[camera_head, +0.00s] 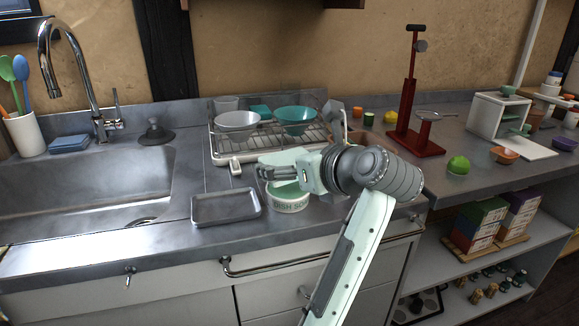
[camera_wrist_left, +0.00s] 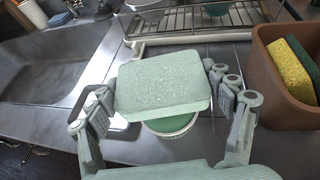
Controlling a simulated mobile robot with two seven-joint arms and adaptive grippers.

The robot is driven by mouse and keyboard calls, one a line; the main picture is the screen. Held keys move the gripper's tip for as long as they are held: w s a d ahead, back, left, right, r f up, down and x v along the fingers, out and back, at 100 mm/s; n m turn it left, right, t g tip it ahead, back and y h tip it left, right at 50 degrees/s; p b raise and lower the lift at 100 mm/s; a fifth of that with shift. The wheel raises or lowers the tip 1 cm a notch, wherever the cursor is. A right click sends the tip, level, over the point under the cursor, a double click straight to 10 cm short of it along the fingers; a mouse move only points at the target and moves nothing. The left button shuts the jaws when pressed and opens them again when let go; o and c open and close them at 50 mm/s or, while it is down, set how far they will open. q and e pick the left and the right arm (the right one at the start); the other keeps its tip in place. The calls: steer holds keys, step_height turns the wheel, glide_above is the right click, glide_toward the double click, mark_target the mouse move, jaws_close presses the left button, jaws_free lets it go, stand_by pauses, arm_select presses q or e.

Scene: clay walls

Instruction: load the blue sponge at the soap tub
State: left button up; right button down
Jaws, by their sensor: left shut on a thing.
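The soap tub (camera_head: 288,203) is a round white tub with lettering on its side and green inside, on the counter right of the small grey tray. In the left wrist view the tub (camera_wrist_left: 172,131) is partly hidden below the held block. My left gripper (camera_head: 277,166) is above the tub. It is shut on a speckled, flat block, seemingly the sponge (camera_wrist_left: 162,85), which looks pale grey-green rather than clearly blue here. The block is held level between the fingers, and whether it touches the tub is unclear. My right gripper is not in view.
A grey tray (camera_head: 226,221) lies left of the tub. A dish rack (camera_head: 223,157) with bowls stands behind. A brown caddy (camera_wrist_left: 268,88) with a yellow-green sponge (camera_wrist_left: 293,70) is close on the right. The sink (camera_head: 75,195) is left, with a blue stack (camera_head: 69,144) behind it.

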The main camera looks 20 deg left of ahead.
mark_target(289, 159)
arm_select(q)
steer(key=shift+r+p, duration=1.1)
steer(key=shift+r, duration=0.9)
